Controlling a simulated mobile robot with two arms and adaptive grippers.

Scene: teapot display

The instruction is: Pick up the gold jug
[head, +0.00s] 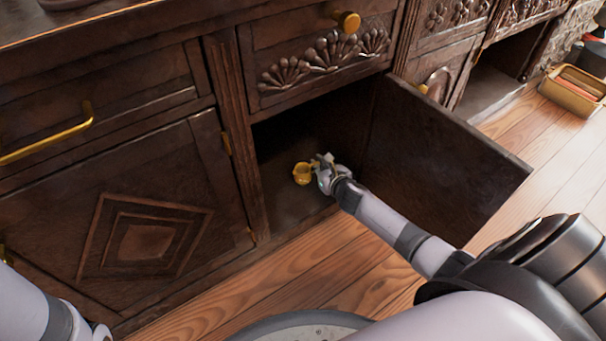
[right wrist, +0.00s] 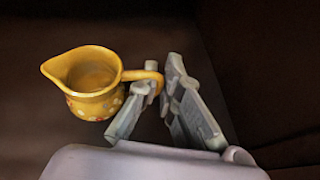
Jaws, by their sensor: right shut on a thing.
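The gold jug (head: 302,173) is upright inside the open dark wooden cabinet. My right gripper (head: 325,166) reaches in from the right and is shut on the jug's handle. In the right wrist view the jug (right wrist: 92,84) has a pouring lip to the left and a floral pattern low on its side. Its handle lies between the fingers of the right gripper (right wrist: 161,84). I cannot tell whether the jug touches the cabinet floor. My left gripper is not clearly visible; only part of my left arm shows at the lower left.
The open cabinet door (head: 432,165) stands to the right of my right arm. A closed drawer (head: 320,60) is above the opening, and a closed door (head: 145,240) is at left. A box (head: 572,92) sits on the wooden floor at the far right.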

